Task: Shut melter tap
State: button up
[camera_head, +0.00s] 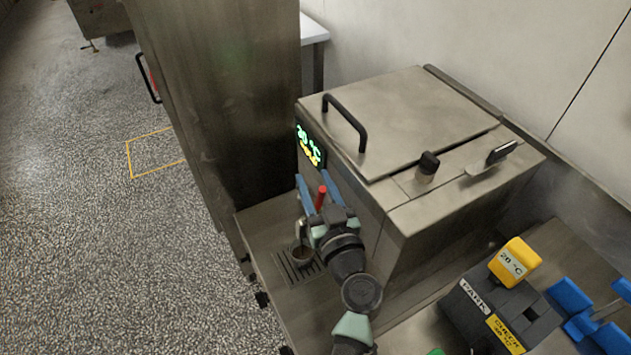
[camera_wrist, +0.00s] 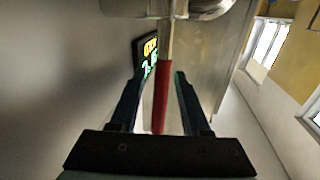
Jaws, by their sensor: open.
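The melter (camera_head: 420,150) is a steel box with a black-handled lid and a lit green and yellow display (camera_head: 309,146) on its front. The tap's red lever (camera_head: 321,197) stands roughly upright at the front, below the display. My gripper (camera_head: 313,180) is open, with its blue fingers either side of the lever. In the wrist view the red lever (camera_wrist: 161,100) runs between the two dark fingers of my gripper (camera_wrist: 158,78), with visible gaps on both sides. The tap's body is largely hidden by my wrist in the head view.
A tall steel cabinet (camera_head: 225,90) stands close at left. At lower right are a dark PARK block (camera_head: 490,320), a yellow 20 °C piece (camera_head: 515,260) and blue parts (camera_head: 570,297).

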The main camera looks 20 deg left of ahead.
grip_shut()
dwell(1.4)
